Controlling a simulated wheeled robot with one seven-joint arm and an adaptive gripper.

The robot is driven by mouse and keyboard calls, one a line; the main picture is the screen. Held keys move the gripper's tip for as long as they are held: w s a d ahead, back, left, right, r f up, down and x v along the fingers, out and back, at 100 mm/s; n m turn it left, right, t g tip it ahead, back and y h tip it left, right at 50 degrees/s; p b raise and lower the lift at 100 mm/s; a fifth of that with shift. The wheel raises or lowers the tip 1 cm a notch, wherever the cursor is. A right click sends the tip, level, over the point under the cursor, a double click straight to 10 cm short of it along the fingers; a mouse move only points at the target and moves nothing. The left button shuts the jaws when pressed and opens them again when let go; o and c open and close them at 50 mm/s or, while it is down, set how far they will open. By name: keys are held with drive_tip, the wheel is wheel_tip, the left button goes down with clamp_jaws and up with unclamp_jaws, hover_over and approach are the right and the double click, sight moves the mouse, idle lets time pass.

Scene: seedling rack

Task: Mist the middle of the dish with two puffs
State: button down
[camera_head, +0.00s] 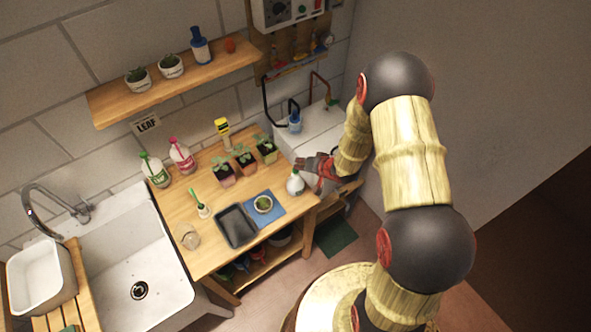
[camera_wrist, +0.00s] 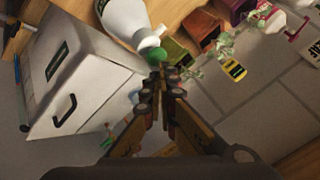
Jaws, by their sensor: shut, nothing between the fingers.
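A small round dish (camera_head: 263,204) with green growth in it sits on a blue mat (camera_head: 279,211) at the right part of the wooden bench. A white bottle (camera_head: 295,184) stands upright on the bench to the right of the dish. In the wrist view this bottle (camera_wrist: 124,16) shows a green label and a green top. My gripper (camera_head: 316,168) is just right of the bottle's top. In the wrist view my gripper (camera_wrist: 164,74) is shut and empty, its fingertips close to the green top. I cannot tell whether they touch it.
Several seedling pots (camera_head: 245,159) stand behind the dish. A dark tray (camera_head: 236,226) lies left of the mat, with a glass jar (camera_head: 187,236) farther left. Green and pink bottles (camera_head: 182,157) stand by the wall. A white box (camera_wrist: 80,80) is near my gripper.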

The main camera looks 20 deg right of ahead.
idle(0.3)
drive_tip(key=shift+f, duration=0.45)
drive_tip(key=shift+r, duration=0.45)
drive_tip(key=shift+p, duration=0.3)
wheel_tip(320, 180, up, 6)
drive_tip(key=p, duration=0.5)
idle(0.9)
